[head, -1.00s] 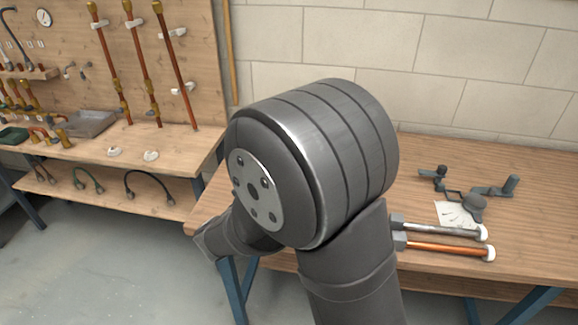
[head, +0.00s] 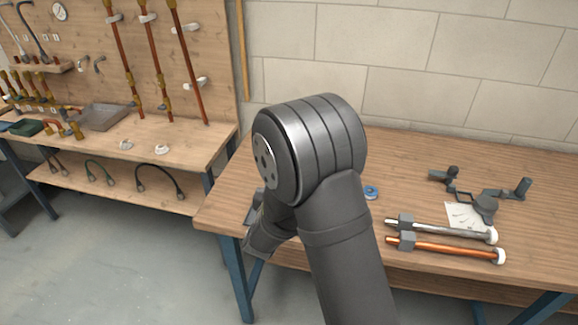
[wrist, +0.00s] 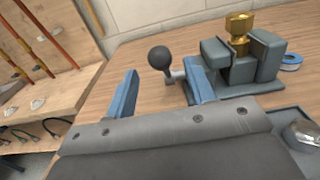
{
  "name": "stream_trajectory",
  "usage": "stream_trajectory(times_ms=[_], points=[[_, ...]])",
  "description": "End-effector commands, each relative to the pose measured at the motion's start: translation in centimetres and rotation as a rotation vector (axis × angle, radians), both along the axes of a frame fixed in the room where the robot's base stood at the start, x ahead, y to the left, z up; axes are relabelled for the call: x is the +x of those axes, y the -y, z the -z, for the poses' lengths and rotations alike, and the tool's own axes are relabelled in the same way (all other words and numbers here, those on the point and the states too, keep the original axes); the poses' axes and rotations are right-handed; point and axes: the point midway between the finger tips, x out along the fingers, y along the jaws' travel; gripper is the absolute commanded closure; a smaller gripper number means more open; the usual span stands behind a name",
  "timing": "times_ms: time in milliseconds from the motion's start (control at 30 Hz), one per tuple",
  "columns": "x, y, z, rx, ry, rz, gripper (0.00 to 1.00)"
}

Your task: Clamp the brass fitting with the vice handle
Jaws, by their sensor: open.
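In the wrist view the grey vice (wrist: 258,82) stands on the bench at the upper right. The brass fitting (wrist: 239,34) stands upright between its jaws; I cannot tell how tightly they hold it. The vice handle, a bar with a dark ball knob (wrist: 160,57), sticks out to the left of the vice. My gripper (wrist: 162,67) is open, with its two blue fingers spread. In the picture the ball knob shows between and just beyond the fingertips; contact is not visible. In the head view my arm hides the gripper, the fitting and most or all of the vice.
A blue tape roll (head: 371,192) lies on the wooden bench (head: 420,160). To its right are a steel pipe piece (head: 445,229), a copper one (head: 445,246) and a dark grey stand (head: 485,205) by a paper sheet. A tool wall and shelf (head: 120,140) stand at left.

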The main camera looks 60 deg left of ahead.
Motion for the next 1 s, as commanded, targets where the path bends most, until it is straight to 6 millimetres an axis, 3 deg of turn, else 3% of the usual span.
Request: stream_trajectory(times_ms=[100,333,800,1000], points=[[2.0,-1.9,0.0,0.002,-0.001,0.003,0.51],[4.5,-4.5,0.0,0.001,0.0,0.002,0.51],[5.5,-5.5,0.0,0.001,-0.001,0.0,0.51],[5.4,-5.5,0.0,0.001,-0.001,0.0,0.9]])
